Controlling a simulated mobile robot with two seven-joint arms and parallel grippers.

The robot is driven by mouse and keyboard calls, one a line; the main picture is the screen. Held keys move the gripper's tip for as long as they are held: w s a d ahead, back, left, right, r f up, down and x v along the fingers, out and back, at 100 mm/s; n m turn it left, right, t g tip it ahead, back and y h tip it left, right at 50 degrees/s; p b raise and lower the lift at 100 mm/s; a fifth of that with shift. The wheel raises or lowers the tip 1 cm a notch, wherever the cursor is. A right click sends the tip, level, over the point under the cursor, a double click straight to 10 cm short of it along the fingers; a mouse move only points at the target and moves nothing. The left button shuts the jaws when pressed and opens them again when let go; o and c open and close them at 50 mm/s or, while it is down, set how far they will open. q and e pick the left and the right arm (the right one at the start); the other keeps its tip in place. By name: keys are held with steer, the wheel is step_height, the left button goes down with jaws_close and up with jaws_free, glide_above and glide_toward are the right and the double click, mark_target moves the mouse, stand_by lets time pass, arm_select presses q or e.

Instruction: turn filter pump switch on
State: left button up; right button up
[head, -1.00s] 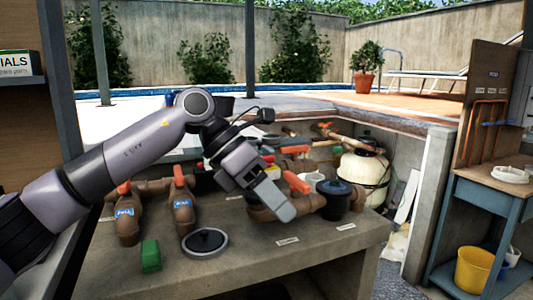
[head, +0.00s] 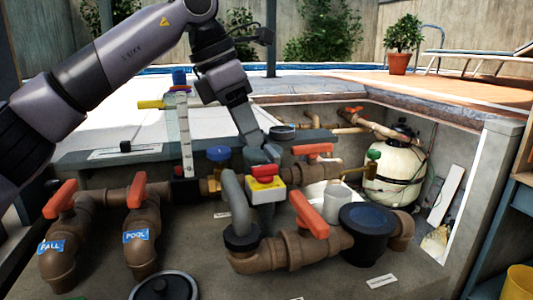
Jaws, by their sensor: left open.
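A yellow box with a red knob on top (head: 265,174), which looks like the pump switch, sits on a grey body among the pipes near the middle of the head view. My left gripper (head: 259,154) reaches down from above, with its tip just behind and above the red knob. It holds nothing that I can see. The picture does not show clearly whether the fingertip touches the knob, and the gripper partly hides what lies behind the switch. My right gripper is not in view.
Brown pipes with orange valve handles (head: 308,214) stand around the switch. Two labelled valves (head: 139,236) are at the left. A dark round pump lid (head: 366,222) is to the right. A cream filter tank (head: 394,178) stands at the back right. A clear tube (head: 184,130) rises left of the gripper.

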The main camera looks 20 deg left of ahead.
mark_target(264, 166)
arm_select(q)
steer(key=x, duration=0.6)
steer(key=shift+d+f+b, duration=0.15)
steer(key=shift+f+b, duration=0.05)
steer(key=shift+b, duration=0.15)
jaws_close()
